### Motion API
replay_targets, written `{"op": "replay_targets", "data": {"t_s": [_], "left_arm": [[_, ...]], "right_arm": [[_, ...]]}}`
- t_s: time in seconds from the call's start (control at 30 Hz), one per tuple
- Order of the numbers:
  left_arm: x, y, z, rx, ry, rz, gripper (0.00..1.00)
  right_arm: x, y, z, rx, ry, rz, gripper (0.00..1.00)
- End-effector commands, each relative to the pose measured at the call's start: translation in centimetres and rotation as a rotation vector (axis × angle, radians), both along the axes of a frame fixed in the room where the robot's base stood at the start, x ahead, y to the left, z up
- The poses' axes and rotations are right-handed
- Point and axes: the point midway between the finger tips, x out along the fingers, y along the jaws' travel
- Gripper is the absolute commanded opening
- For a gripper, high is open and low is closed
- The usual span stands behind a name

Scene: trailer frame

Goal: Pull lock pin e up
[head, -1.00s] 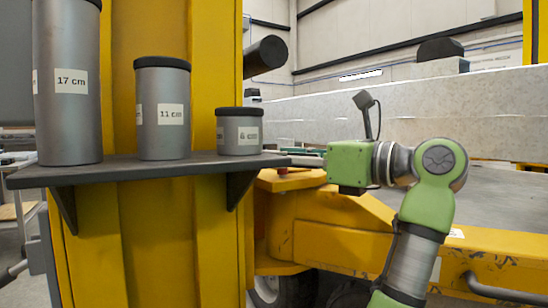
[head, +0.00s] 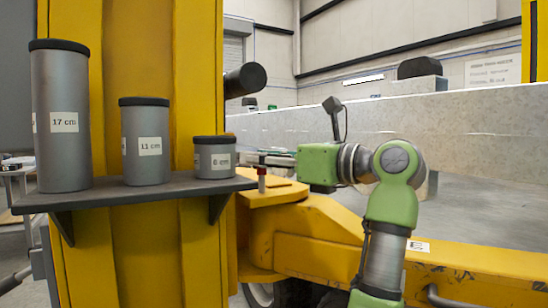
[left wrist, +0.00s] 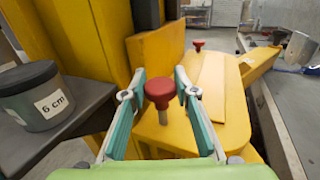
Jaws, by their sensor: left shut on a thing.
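A red-knobbed lock pin (head: 262,172) with a grey shaft stands up out of a yellow plate beside the shelf in the head view. In the left wrist view its red knob (left wrist: 160,91) sits between my two teal fingers, with part of the shaft showing below. My left gripper (head: 272,157), on the green arm, is shut on this pin; it also shows in the left wrist view (left wrist: 160,82). The lower end of the pin is hidden. An "E" label (head: 418,247) is on the yellow beam to the right. My right gripper is not in view.
A dark shelf (head: 130,197) to the left bears three grey cylinders marked 17 cm (head: 63,150), 11 cm (head: 146,165) and 6 cm (head: 215,161). A yellow column (head: 155,60) stands behind them. A second red knob (left wrist: 198,45) stands farther off.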

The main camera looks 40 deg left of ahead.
Motion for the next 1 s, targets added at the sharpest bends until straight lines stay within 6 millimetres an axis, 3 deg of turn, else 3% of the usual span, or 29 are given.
{"op": "replay_targets", "data": {"t_s": [0.27, 0.3, 0.37, 0.73, 1.0], "left_arm": [[0.0, -0.1, 0.6, 0.014, -0.005, -0.007, 0.0], [0.0, -0.1, 0.6, 0.014, -0.005, -0.007, 0.35], [0.0, -0.1, 0.6, 0.014, -0.005, -0.006, 0.45], [0.1, -0.5, 0.4, 0.009, -0.002, -0.006, 0.45], [0.1, -4.6, 0.4, 0.009, -0.002, -0.01, 0.45]], "right_arm": [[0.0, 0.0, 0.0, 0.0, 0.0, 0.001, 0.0], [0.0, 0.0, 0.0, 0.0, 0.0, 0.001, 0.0], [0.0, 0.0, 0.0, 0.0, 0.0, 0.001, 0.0], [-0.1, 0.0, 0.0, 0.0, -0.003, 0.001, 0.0], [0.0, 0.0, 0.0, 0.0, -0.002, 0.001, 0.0]]}}
